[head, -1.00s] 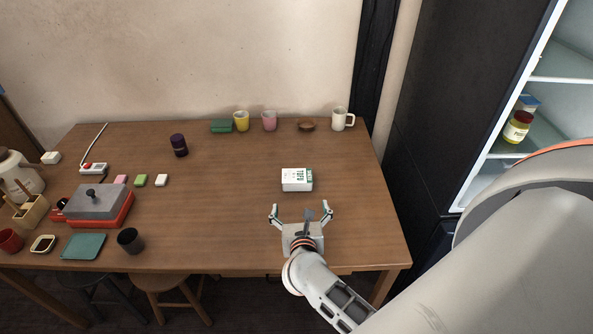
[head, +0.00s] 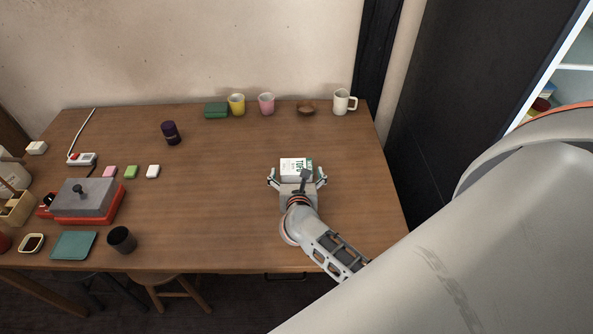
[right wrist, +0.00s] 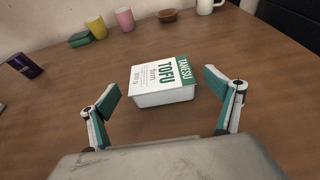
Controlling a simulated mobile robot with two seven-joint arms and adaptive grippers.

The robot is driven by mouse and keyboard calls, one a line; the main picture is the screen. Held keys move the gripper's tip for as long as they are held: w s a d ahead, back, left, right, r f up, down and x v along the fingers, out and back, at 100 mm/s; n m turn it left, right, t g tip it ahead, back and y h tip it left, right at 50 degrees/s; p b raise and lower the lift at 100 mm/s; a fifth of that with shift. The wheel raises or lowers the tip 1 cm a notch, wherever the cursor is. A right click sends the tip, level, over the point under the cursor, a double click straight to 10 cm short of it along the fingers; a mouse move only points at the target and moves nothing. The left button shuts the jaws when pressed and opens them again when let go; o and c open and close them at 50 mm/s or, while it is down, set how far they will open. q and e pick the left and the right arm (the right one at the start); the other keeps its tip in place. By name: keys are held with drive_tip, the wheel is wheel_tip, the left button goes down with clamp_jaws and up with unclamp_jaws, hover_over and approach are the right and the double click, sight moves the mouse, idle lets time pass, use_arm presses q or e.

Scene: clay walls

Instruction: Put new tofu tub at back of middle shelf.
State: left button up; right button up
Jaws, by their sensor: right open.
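The tofu tub (head: 294,167), white with green lettering, sits flat on the wooden table. My right gripper (head: 297,178) is open at the tub's near side, its fingers spread to either side. In the right wrist view the tub (right wrist: 160,82) lies ahead, between and slightly beyond the open fingertips (right wrist: 164,84), with gaps on both sides. The fridge (head: 573,82) stands open at the right. Only a slice of its shelves shows past my arm, with part of a jar; the back of the middle shelf is hidden. My left gripper is not in view.
Along the table's back stand a green block (head: 216,110), yellow cup (head: 237,104), pink cup (head: 267,104), brown bowl (head: 306,108) and white mug (head: 343,102). A dark purple can (head: 171,132) and a grey-red grill (head: 84,199) are left. The table around the tub is clear.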

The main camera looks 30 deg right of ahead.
sight(297, 170)
drive_tip(key=shift+x, duration=1.05)
drive_tip(key=shift+d, duration=0.1)
drive_tip(key=c, duration=1.5)
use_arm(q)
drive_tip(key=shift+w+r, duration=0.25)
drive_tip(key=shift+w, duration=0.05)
use_arm(e)
drive_tip(key=shift+r, duration=0.1)
wheel_tip(297, 170, up, 18)
drive_tip(key=p, duration=0.2)
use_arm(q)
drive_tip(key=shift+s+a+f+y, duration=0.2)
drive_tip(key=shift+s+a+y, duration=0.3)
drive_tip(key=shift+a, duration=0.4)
use_arm(e)
drive_tip(key=s+a+r, duration=0.3)
drive_tip(key=s+a, duration=0.1)
drive_tip(key=s+a+r, duration=0.3)
drive_tip(key=s+a, duration=0.1)
drive_tip(key=s+a+r, duration=0.3)
drive_tip(key=s+a, duration=0.1)
drive_tip(key=shift+s+a+r, duration=0.1)
drive_tip(key=shift+r, duration=0.3)
